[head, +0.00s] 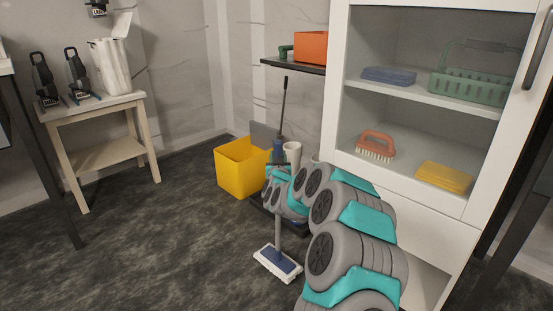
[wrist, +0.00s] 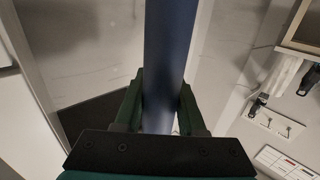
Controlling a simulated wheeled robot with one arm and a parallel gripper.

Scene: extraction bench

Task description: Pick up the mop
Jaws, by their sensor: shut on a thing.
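The mop (head: 278,262) stands upright in the head view, with a flat white and blue head low near the dark floor. I cannot tell whether the head touches the floor. Its thin dark handle rises behind my arm, and the middle part is hidden by the arm. In the wrist view the thick blue-grey handle (wrist: 168,45) runs from the top edge down between the two green fingers. My gripper (wrist: 161,98) is shut on this handle, with one finger on each side.
A yellow bin (head: 236,168) stands left of the handle. A white cabinet (head: 415,200) with sponges, a brush and a green basket is close on the right. A dark shelf (head: 293,66) holds an orange box. A small table (head: 95,107) stands left. Floor at front left is clear.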

